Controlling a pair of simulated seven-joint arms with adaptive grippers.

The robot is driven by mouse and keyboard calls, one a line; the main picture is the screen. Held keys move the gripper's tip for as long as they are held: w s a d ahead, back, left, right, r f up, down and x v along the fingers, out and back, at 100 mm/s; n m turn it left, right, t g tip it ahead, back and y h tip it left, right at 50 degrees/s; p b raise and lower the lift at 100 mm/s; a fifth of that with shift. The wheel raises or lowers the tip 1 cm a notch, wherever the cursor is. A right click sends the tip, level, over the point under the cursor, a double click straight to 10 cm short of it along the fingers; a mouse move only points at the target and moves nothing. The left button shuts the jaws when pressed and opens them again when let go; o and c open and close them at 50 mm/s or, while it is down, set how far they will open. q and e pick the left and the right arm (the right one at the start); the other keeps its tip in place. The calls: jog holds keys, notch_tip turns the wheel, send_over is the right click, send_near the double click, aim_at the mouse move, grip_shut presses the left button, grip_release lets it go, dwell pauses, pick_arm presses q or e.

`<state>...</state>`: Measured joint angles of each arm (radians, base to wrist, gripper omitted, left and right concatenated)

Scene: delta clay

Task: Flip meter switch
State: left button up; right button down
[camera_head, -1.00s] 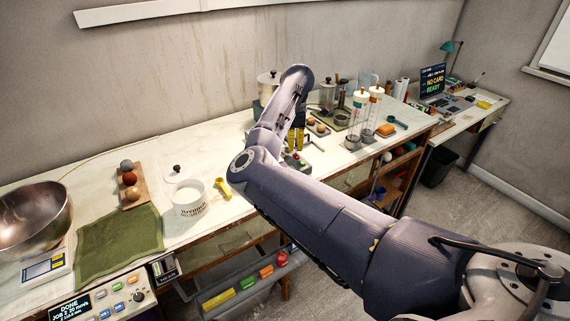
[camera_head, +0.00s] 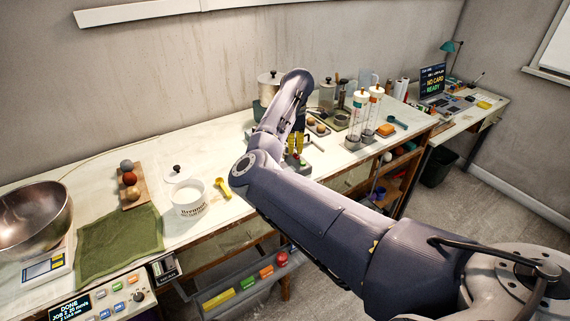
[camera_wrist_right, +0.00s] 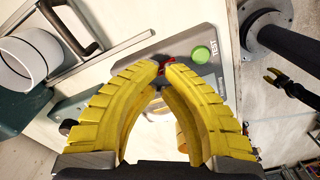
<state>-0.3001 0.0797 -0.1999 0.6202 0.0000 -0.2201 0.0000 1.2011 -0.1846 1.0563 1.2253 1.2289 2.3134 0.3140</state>
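The meter is a grey panel (camera_wrist_right: 208,88) in the wrist view, with a round green button (camera_wrist_right: 201,54) marked TEST. A small red part (camera_wrist_right: 165,66), which may be the switch, shows at the tips of my right gripper (camera_wrist_right: 166,68). Its yellow fingers arch in close together with a narrow gap. I cannot tell whether they touch or grip the red part. In the head view my right gripper (camera_head: 296,142) points down over the bench, partly behind my arm, and the meter is mostly hidden there. My left gripper is not in view.
Clear tubes (camera_head: 372,112) stand right of the gripper. A lidded pot (camera_head: 268,88) is behind it. A white tub (camera_head: 188,198) and a yellow scoop (camera_head: 222,188) lie to the left, with a green cloth (camera_head: 120,246) and a metal bowl (camera_head: 35,215) farther left.

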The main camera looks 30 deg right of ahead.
jog(key=shift+f, duration=1.25)
dwell(0.8)
jog(key=shift+r, duration=3.5)
